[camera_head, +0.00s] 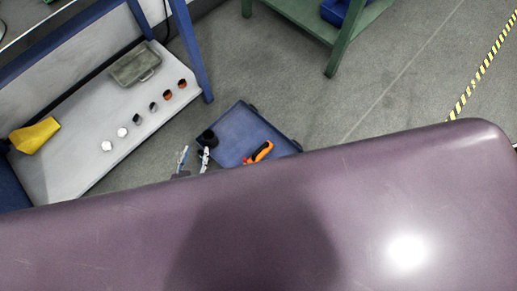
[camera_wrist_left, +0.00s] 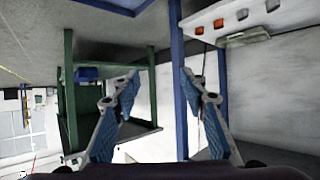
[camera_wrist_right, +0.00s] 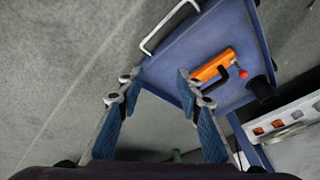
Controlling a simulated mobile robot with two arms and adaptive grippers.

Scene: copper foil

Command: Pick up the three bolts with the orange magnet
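The orange magnet (camera_head: 260,152) lies on the blue cart top (camera_head: 235,128). The right wrist view shows its orange body (camera_wrist_right: 212,66), a black handle and a red ball. A dark cup (camera_head: 207,138) stands near the cart's left corner, also visible in the right wrist view (camera_wrist_right: 262,89). My left gripper (camera_head: 193,157) is open and empty just left of the cart; it also shows in the left wrist view (camera_wrist_left: 160,82). My right gripper (camera_wrist_right: 159,80) is open and empty, apart from the magnet, and hidden in the head view. I cannot make out bolts.
A white shelf (camera_head: 70,148) in a blue frame holds a row of several small pieces, a grey lidded box (camera_head: 136,65) and a yellow bin (camera_head: 35,134). A green table (camera_head: 309,28) stands behind with a blue bin (camera_head: 345,11). Grey floor lies between.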

